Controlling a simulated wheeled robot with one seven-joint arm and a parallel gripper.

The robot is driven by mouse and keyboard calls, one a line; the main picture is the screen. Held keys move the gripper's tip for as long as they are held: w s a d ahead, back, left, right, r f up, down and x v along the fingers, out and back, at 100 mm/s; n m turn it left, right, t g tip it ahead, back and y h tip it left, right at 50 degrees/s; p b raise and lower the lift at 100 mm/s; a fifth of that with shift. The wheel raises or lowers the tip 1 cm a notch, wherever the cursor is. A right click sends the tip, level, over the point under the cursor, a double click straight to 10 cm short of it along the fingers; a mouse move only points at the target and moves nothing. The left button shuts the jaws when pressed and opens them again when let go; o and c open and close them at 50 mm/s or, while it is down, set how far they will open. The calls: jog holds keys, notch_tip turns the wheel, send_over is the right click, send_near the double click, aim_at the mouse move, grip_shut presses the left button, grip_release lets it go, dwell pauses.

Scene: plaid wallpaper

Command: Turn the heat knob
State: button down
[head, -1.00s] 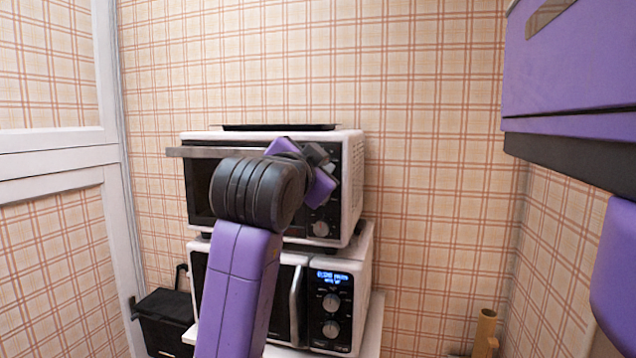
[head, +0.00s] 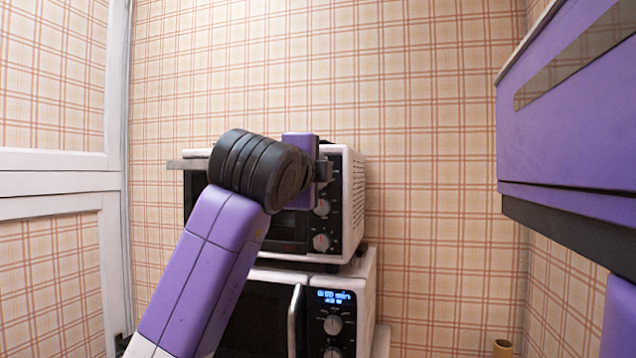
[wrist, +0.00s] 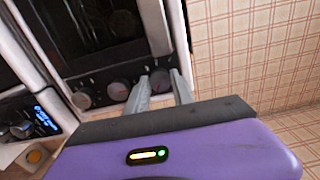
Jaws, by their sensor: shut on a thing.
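The white toaster oven (head: 354,200) with a black front stands on top of a microwave. Its control panel has a column of round grey knobs on the right. My gripper (head: 324,171) is at the top knob, which it hides in the head view. In the wrist view, my gripper (wrist: 162,88) has its two grey fingers closed on either side of the top knob (wrist: 160,80). The middle knob (head: 322,207) and the bottom knob (head: 321,242) are uncovered; they also show in the wrist view, the middle one (wrist: 118,91) and the bottom one (wrist: 81,100). The knob markings are unreadable.
The microwave (head: 368,300) below has a lit blue display and its own knobs. The oven door handle (head: 187,164) sticks out at the left. A purple cabinet (head: 570,130) hangs at the right. The wall behind and right of the oven is clear.

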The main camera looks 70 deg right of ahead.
jog(key=shift+s+f+m+b, duration=0.1)
jog(key=shift+m+b, duration=0.2)
jog(key=shift+m, duration=0.5)
jog(key=c, duration=1.4)
grip_release()
jog(key=shift+o, duration=0.2)
jog(key=a+b, duration=0.1)
jog(key=a, duration=0.6)
jog(key=shift+s+a, duration=0.3)
jog(key=shift+a, duration=0.1)
